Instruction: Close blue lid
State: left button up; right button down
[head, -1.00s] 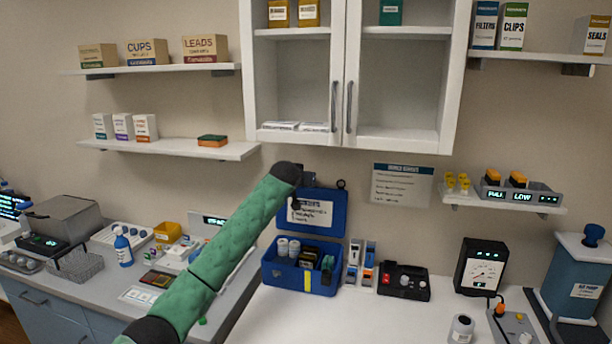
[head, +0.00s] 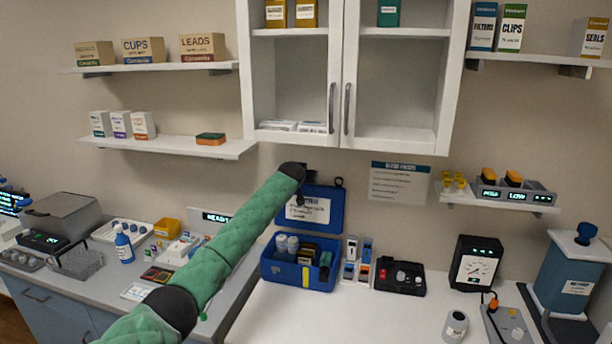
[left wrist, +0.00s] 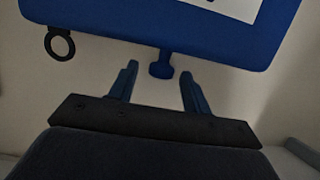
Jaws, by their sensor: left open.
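The blue lid (head: 323,212) stands raised, hinged at the back of the blue box (head: 292,274), with a white label on its inner face. The box is open, with small white containers and other items inside. My left gripper (left wrist: 157,86) is open in the left wrist view, its two fingers apart. Between and just beyond its fingertips is a small blue knob (left wrist: 161,69) on the edge of the lid (left wrist: 150,25). In the head view my left arm (head: 250,222) reaches to the lid's upper left corner; its fingers are mostly hidden there. My right gripper is not in view.
A small rack (head: 357,260) and a black device with a red button (head: 400,276) stand right of the box. A dark ring (left wrist: 60,44) hangs at the lid's edge. The cabinet (head: 345,75) is above. The white counter (head: 340,317) is clear in front.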

pick_arm(q)
jog(key=shift+w+f, duration=0.15)
jog(key=shift+w, duration=0.05)
jog(key=shift+s, duration=0.1)
jog(key=c, duration=0.3)
grip_shut()
jog(key=shift+s, duration=0.15)
